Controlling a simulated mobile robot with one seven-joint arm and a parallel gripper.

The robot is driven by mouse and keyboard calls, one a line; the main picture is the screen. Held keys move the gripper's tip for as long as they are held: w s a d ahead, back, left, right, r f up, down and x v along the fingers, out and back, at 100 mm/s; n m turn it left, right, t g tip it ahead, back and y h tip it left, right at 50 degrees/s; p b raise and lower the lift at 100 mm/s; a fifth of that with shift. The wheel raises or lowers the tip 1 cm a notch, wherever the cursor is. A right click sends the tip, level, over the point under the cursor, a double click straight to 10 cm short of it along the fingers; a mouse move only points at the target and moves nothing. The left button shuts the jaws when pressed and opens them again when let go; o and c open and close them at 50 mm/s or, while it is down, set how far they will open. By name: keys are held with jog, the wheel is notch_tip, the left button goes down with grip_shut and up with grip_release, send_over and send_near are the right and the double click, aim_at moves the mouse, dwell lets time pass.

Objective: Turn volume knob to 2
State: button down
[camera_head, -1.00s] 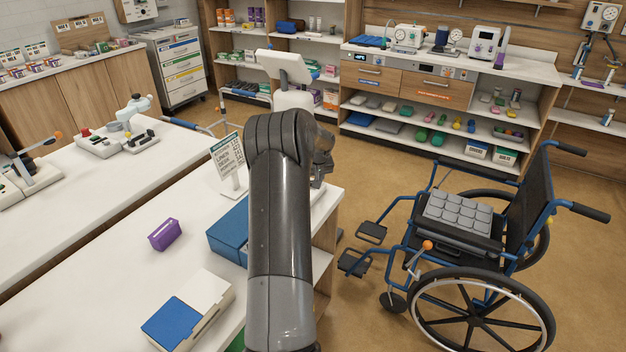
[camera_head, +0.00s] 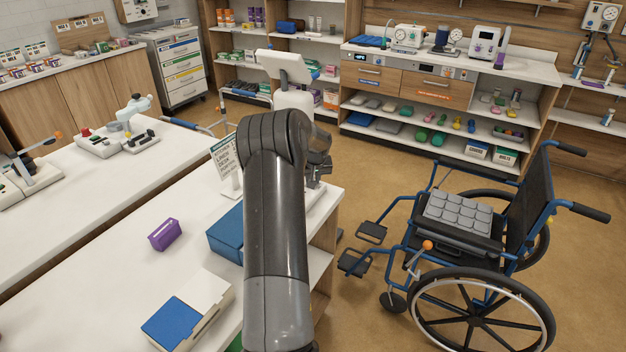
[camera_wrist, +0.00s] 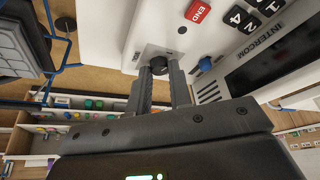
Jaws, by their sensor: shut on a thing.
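In the wrist view, a white intercom panel (camera_wrist: 210,40) shows upside down, with a dark round knob (camera_wrist: 159,63) near its edge. My gripper (camera_wrist: 161,72) is shut on this dark knob, one finger on each side. A blue knob or button (camera_wrist: 205,64) sits just right of the fingers, and a small dark round spot (camera_wrist: 182,30) shows above. No pointer or number scale is readable at the gripped knob. In the head view my own arm hides most of the panel, the gripper's tips and the knob.
On the near white table (camera_head: 110,270) are a purple box (camera_head: 165,235), a blue box (camera_head: 226,232), a blue-and-white case (camera_head: 187,312) and a sign stand (camera_head: 225,165). A wheelchair (camera_head: 470,270) stands on the floor to the right. The panel's red END key (camera_wrist: 198,11) is close to the fingers.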

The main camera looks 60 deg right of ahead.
jog(key=m, duration=0.1)
jog(key=m+g, duration=0.1)
jog(key=m, duration=0.2)
jog(key=shift+w+a+h, duration=0.15)
jog(key=shift+w+h, duration=0.1)
jog(key=shift+h, duration=0.15)
jog(key=m+g, duration=0.2)
jog(key=m, duration=0.2)
jog(key=shift+w, duration=0.1)
jog(key=shift+m, duration=0.4)
jog(key=c, duration=1.3)
grip_release()
jog(key=shift+r, duration=0.1)
jog(key=v, duration=1)
jog(key=shift+a+r, duration=0.2)
jog(key=shift+a, duration=0.05)
